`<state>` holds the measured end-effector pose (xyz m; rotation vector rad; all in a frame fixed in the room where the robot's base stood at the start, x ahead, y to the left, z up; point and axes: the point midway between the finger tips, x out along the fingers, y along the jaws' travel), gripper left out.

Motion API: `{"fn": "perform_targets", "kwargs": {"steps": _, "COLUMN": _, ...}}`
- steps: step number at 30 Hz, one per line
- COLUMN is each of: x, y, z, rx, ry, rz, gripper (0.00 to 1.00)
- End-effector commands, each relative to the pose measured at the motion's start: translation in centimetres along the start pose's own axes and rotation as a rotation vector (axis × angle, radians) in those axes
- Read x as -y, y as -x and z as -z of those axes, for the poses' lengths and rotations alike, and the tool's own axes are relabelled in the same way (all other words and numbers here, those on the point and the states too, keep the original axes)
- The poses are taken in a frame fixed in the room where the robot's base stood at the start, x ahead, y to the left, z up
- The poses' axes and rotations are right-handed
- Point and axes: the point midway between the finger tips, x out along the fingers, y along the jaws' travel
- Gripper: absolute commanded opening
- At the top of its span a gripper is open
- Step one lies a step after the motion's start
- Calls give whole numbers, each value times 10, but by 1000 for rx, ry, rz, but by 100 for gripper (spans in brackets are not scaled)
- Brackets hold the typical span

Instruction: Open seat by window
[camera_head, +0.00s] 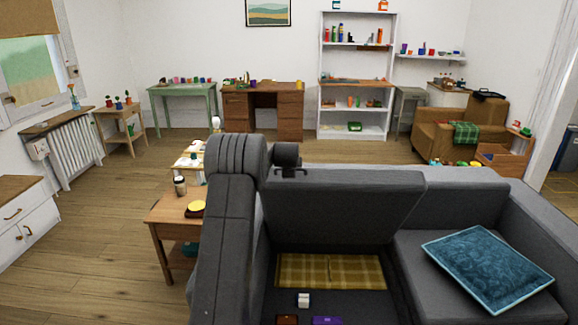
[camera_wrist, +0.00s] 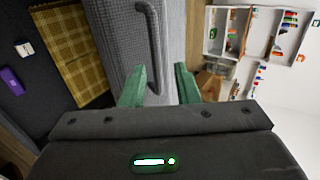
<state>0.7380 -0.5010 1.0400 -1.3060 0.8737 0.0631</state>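The grey sofa's left seat (camera_head: 340,205), on the side nearer the window (camera_head: 28,70), is raised and tilted back. The storage space under it is exposed. A yellow plaid cloth (camera_head: 330,271), a small white box (camera_head: 303,299), a purple item (camera_head: 327,320) and a brown item (camera_head: 287,320) lie inside. My gripper (camera_head: 291,173) is at the raised seat's upper left edge. In the wrist view its green fingers (camera_wrist: 160,80) are apart, with the lower end of a grey loop handle (camera_wrist: 152,45) between them. Contact with the handle cannot be told.
A blue cushion (camera_head: 488,270) lies on the closed right seat (camera_head: 425,255). A wooden side table (camera_head: 168,213) with a jar (camera_head: 180,186) stands left of the sofa. Desks, a white shelf (camera_head: 327,95) and an armchair (camera_head: 425,130) stand behind. The floor (camera_head: 90,240) at left is clear.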

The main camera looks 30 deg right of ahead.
Motion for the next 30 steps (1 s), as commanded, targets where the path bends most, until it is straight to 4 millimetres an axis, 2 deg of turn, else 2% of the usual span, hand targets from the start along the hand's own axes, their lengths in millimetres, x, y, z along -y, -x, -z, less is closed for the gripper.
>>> {"fn": "perform_targets", "kwargs": {"steps": 9, "x": 0, "y": 51, "z": 0, "rx": 0, "ry": 0, "rz": 3, "gripper": 28}}
{"fn": "perform_targets", "kwargs": {"steps": 15, "x": 0, "y": 72, "z": 0, "rx": 0, "ry": 0, "rz": 2, "gripper": 28}}
{"fn": "perform_targets", "kwargs": {"steps": 21, "x": 1, "y": 78, "z": 0, "rx": 0, "ry": 0, "rz": 2, "gripper": 28}}
{"fn": "perform_targets", "kwargs": {"steps": 30, "x": 1, "y": 78, "z": 0, "rx": 0, "ry": 0, "rz": 1, "gripper": 28}}
